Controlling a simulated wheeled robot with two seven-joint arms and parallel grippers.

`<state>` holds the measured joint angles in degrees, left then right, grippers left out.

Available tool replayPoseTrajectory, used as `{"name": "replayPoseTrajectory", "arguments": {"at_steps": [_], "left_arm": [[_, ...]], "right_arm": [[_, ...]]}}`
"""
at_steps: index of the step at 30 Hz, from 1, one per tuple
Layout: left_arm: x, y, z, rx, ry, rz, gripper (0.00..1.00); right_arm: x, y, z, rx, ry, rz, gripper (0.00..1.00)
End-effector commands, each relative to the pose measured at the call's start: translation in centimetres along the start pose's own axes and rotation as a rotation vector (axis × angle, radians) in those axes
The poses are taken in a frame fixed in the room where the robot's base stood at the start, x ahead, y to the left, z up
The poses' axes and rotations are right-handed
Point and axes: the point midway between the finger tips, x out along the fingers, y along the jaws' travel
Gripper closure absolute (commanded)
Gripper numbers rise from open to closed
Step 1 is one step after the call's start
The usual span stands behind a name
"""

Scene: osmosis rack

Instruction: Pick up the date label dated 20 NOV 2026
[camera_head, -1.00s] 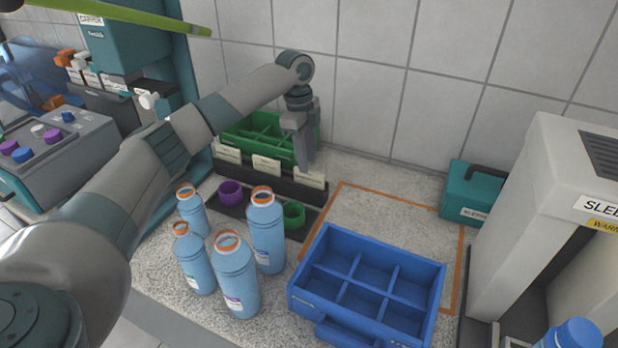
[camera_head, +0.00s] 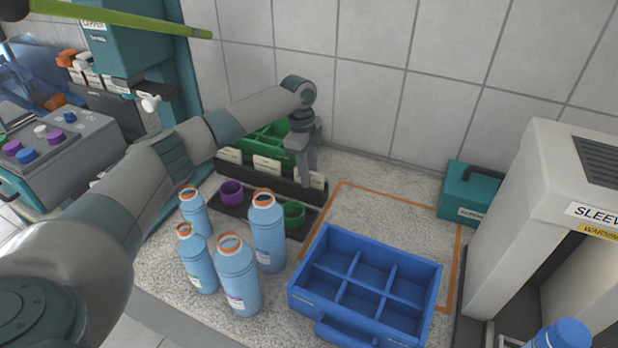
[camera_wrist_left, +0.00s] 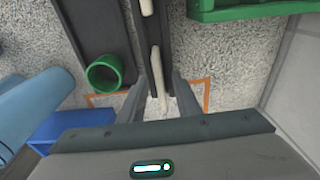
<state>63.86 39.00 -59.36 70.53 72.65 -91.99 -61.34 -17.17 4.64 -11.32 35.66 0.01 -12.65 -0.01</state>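Three pale date labels stand in a dark rack (camera_head: 278,182) at the back: a left one (camera_head: 231,155), a middle one (camera_head: 267,164) and a right one (camera_head: 318,180). Their print is too small to read, so I cannot tell which says 20 NOV 2026. My left gripper (camera_head: 306,172) is over the right end of the rack, pointing down at the right label and partly covering it. In the left wrist view the gripper (camera_wrist_left: 160,92) is open, with a pale label (camera_wrist_left: 159,84) edge-on between its fingers. My right gripper is not in view.
A green divided bin (camera_head: 262,138) stands behind the rack. Purple (camera_head: 231,192) and green (camera_head: 294,214) rings sit in front. Several blue bottles (camera_head: 267,232) and a blue divided crate (camera_head: 365,285) stand nearer. The orange-outlined counter area (camera_head: 385,215) is mostly clear.

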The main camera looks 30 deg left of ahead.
Motion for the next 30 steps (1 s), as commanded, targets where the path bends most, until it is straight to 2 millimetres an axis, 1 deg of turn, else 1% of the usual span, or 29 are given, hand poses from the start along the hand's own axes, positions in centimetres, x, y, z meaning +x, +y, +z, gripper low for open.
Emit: {"name": "replayPoseTrajectory", "arguments": {"at_steps": [13,23,26,27,30], "left_arm": [[-0.03,0.0,0.0,0.0,0.0,0.0,0.7],[0.16,0.01,0.02,0.0,0.0,0.0,0.7],[0.22,0.0,0.03,0.0,0.0,0.0,0.91],[0.21,0.0,0.03,0.0,0.0,0.0,1.0],[0.21,0.0,0.03,0.0,0.0,0.0,1.0]], "right_arm": [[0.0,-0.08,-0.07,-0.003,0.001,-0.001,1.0],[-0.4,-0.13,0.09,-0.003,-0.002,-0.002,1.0],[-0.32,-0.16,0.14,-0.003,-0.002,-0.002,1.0],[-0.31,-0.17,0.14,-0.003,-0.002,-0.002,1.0],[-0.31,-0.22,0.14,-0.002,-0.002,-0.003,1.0]]}}
